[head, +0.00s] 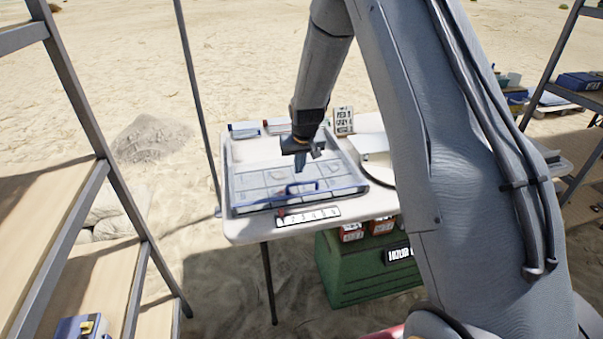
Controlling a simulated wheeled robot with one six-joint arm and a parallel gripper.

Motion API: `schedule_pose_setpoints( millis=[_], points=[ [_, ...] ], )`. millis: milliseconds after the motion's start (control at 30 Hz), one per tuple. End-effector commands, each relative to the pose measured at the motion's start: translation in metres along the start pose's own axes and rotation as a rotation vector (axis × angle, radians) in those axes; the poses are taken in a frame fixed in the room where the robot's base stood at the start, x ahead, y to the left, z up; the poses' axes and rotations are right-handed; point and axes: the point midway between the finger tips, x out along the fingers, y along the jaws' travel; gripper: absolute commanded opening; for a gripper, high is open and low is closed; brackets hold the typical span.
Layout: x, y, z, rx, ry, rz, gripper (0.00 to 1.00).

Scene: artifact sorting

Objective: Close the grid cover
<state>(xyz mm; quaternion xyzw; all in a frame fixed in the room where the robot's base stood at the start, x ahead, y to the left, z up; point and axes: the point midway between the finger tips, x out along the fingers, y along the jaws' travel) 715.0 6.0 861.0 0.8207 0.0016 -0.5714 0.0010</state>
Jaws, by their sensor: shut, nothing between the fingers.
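The grid box (228,185) sits on the white table, with several compartments seen through a clear sheet. Its clear grid cover (262,172) lies flat or nearly flat over the box. A blue handle (302,187) shows at its front edge. I cannot tell whether a small gap is left between the cover and the box. My gripper (300,168) points down over the cover, just behind the handle, with its fingers shut and empty. I cannot tell whether the fingertips touch the cover. My arm hides part of the table's right side.
A ruler-like scale strip (308,216) lies at the front edge of the table (245,232). Small blue and red boxes (276,126) and a sign (343,121) stand at the back. A green crate (345,270) is below. Shelves (75,230) stand left and right.

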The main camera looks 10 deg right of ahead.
Motion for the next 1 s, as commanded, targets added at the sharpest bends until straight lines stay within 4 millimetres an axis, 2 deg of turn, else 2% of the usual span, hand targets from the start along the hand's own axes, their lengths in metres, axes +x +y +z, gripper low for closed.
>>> schedule_pose_setpoints(
  millis=[400,600,767,867,967,1000],
  points=[
    [-0.07,0.002,-0.005,0.003,0.009,0.001,0.0],
    [-0.092,0.002,-0.004,0.003,0.008,0.001,0.0],
    [-0.102,0.002,0.001,0.003,0.001,0.001,0.0],
    [-0.115,0.003,0.024,0.002,-0.022,0.001,0.0],
    [-0.134,0.003,0.069,0.002,-0.067,0.001,0.0],
    [-0.143,0.004,0.093,0.002,-0.09,0.001,0.0]
  ],
)
